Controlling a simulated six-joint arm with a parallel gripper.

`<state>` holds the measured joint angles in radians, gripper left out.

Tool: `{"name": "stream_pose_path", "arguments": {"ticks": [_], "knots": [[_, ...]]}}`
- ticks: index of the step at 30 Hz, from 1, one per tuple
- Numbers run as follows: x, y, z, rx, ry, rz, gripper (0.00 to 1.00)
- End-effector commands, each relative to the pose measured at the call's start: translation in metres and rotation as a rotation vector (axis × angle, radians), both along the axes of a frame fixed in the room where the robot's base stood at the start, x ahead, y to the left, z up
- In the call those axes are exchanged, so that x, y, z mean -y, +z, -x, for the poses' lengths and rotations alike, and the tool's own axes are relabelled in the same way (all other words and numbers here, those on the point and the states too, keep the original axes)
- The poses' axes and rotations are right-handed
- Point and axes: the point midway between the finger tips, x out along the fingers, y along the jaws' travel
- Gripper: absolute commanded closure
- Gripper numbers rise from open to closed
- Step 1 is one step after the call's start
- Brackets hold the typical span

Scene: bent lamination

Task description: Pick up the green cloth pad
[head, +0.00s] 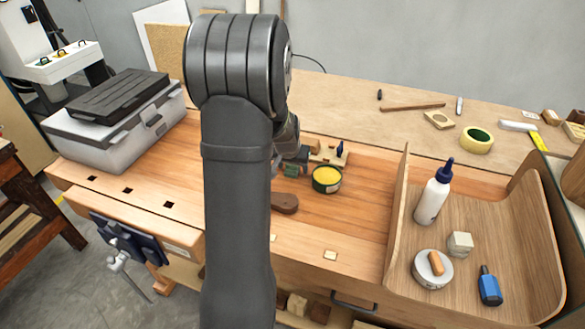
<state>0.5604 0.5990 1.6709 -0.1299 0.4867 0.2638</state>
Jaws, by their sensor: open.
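A small dark green piece (292,170), which may be the green cloth pad, shows on the workbench just right of my arm. It is small and partly covered, so its shape is unclear. My gripper (298,158) is open, just above and beside this green piece, and largely hidden behind my own arm. I cannot tell whether the two touch.
A green tin with yellow contents (327,180) stands close to the right of my gripper. A brown wooden block (285,203) lies in front. A curved wooden tray (475,230) holds a white bottle (432,197). A grey case (115,125) stands left.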

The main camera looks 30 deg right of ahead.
Motion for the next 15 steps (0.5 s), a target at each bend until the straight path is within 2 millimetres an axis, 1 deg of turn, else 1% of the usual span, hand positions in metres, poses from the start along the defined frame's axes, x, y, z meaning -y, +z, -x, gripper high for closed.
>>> {"name": "stream_pose_path", "arguments": {"ticks": [3, 4, 8, 9, 11, 15], "knots": [[0.0000, 0.0003, 0.0000, 0.000, 0.000, 0.000, 0.38], [0.0000, 0.0004, 0.0000, 0.000, 0.000, 0.000, 0.42], [-0.0001, 0.0005, 0.0001, 0.000, 0.000, 0.000, 0.68], [-0.0001, 0.0005, 0.0001, 0.000, 0.000, 0.000, 0.76], [-0.0001, 0.0005, 0.0001, 0.000, 0.000, 0.000, 0.86], [-0.0002, 0.0006, 0.0002, 0.000, 0.000, 0.000, 0.86]]}}
